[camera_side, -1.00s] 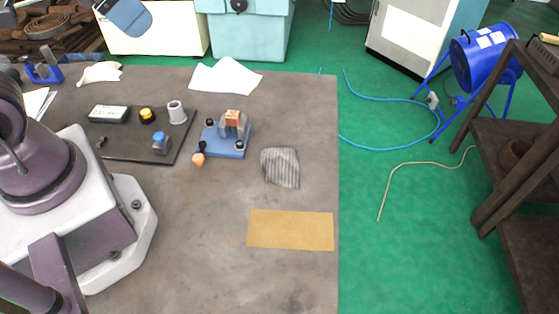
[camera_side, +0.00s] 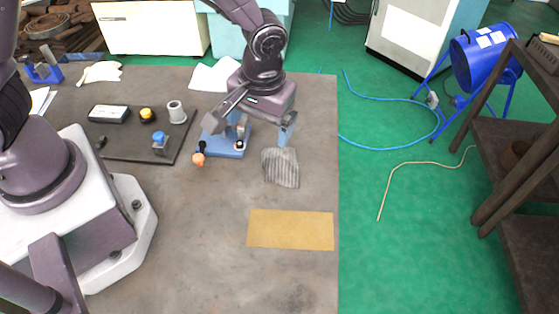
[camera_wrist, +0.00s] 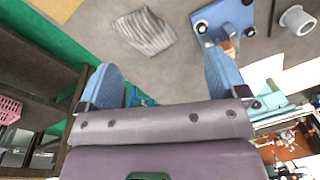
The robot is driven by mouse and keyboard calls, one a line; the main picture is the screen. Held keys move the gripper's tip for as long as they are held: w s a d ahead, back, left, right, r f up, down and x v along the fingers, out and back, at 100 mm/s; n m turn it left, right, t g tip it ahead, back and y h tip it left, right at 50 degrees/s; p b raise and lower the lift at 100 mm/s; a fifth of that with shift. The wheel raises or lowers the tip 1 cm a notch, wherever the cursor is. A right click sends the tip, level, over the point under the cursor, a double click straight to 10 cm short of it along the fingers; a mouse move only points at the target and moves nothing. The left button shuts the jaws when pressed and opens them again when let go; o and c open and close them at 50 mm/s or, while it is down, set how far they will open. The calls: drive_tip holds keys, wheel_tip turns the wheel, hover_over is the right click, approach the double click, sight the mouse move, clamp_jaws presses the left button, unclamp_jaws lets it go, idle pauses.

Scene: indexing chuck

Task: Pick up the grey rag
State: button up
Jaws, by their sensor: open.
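The grey rag (camera_side: 281,167) is striped and lies crumpled on the table, between the blue fixture and the tan sheet. It also shows in the wrist view (camera_wrist: 146,31), near the top and ahead of my fingers. My gripper (camera_side: 249,129) is above the table behind the rag, over the blue fixture, with its fingers spread apart and nothing between them. In the wrist view my gripper (camera_wrist: 164,82) shows two blue fingertips set wide apart. The rag is apart from the fingers.
The blue fixture (camera_side: 229,152) with black and orange knobs stands left of the rag. A dark mat (camera_side: 135,155) farther left holds several small items. A tan sheet (camera_side: 290,230) lies in front of the rag.

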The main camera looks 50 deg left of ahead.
sight(280, 158)
drive_tip(key=w+f+n, duration=0.1)
drive_tip(key=f, duration=0.3)
drive_tip(key=w+f+n+t, duration=0.1)
drive_tip(key=w+f+n, duration=0.1)
drive_tip(key=f, duration=0.3)
drive_tip(key=w+f+n, duration=0.1)
drive_tip(key=w+f, duration=0.1)
drive_tip(key=f, duration=0.2)
drive_tip(key=shift+a+f+n, duration=0.3)
drive_tip(key=shift+a+f, duration=0.1)
drive_tip(key=shift+c, duration=0.2)
drive_tip(key=c, duration=1)
